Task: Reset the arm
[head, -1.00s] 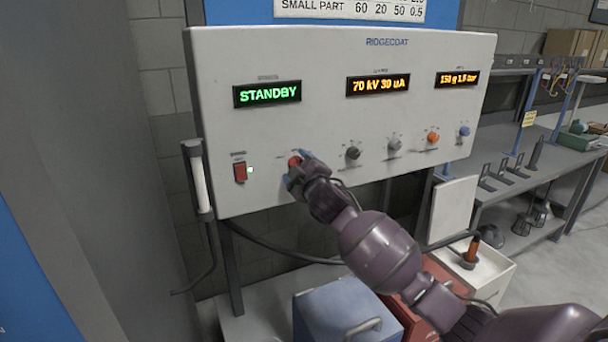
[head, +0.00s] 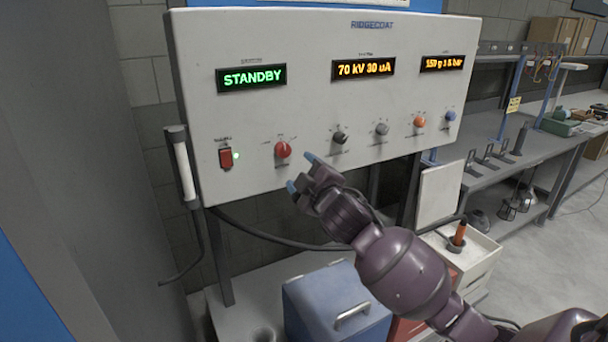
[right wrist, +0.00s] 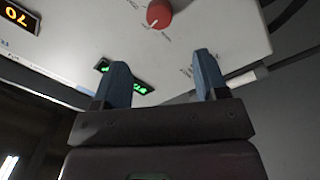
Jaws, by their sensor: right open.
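My right arm comes in from the lower right in the head view. Its right gripper (head: 300,172) is open and empty, with blue fingertips apart, just below and right of the red knob (head: 283,149). The knob is on the front of the white control panel (head: 330,25) and is clear of the fingers. In the right wrist view the two blue fingers (right wrist: 164,82) stand apart with nothing between them, and the red knob (right wrist: 160,13) is beyond them. My left gripper is not in view.
The panel's green display (head: 251,78) reads STANDBY. A red switch (head: 226,158) is at left, and a black knob (head: 341,138) is to the right. A blue box (head: 335,300) and a white bin holding an orange-handled tool (head: 460,233) stand below. A grey bench (head: 520,160) is at right.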

